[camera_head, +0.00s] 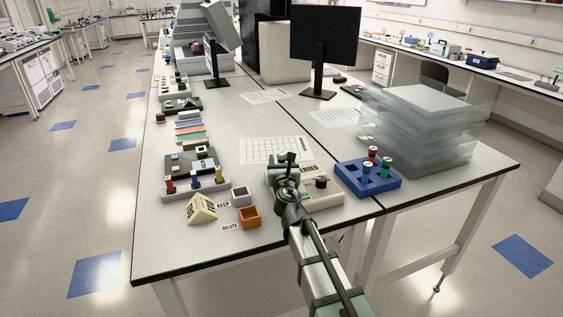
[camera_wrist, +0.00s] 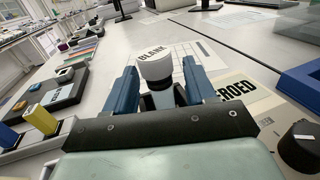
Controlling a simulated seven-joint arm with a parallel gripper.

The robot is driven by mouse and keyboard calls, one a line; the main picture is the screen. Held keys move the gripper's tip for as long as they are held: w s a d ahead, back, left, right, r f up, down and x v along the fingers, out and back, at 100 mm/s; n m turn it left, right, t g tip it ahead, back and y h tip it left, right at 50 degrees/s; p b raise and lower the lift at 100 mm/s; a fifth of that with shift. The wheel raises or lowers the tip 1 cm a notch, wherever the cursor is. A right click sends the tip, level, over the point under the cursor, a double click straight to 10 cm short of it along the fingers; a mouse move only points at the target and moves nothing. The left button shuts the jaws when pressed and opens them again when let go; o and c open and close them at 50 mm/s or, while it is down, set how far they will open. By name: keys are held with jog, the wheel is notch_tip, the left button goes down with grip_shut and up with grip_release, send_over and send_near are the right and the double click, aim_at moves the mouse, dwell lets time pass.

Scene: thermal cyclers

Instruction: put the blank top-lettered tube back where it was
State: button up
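The blank tube (camera_wrist: 155,70) has a white cap with "BLANK" lettered on its top and a dark body below. It is upright between the two blue fingers of my gripper (camera_wrist: 160,88), which appears shut on it. Its lower end is hidden by the gripper body. In the head view my gripper (camera_head: 289,158) is above the beige instrument (camera_head: 325,198), at its back left side. This instrument bears a card ending in "EROED" (camera_wrist: 245,95) and a dark knob (camera_head: 321,182).
Right of the instrument is a blue rack (camera_head: 380,188) with red- and green-topped tubes. At left stand a grey rack (camera_head: 178,195) with coloured tubes, a yellow tent card (camera_head: 201,209), a grey box (camera_head: 241,197) and an orange box (camera_head: 249,217). A gridded sheet (camera_head: 262,150) lies behind.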

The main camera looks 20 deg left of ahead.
jog(key=shift+s, duration=0.1)
jog(key=v, duration=1.2)
jog(key=shift+s+d+r, duration=0.1)
jog(key=shift+d+r, duration=0.15)
jog(key=shift+d, duration=0.2)
jog(key=shift+o, duration=0.5)
jog(key=shift+s+d, duration=0.25)
jog(key=shift+s, duration=0.25)
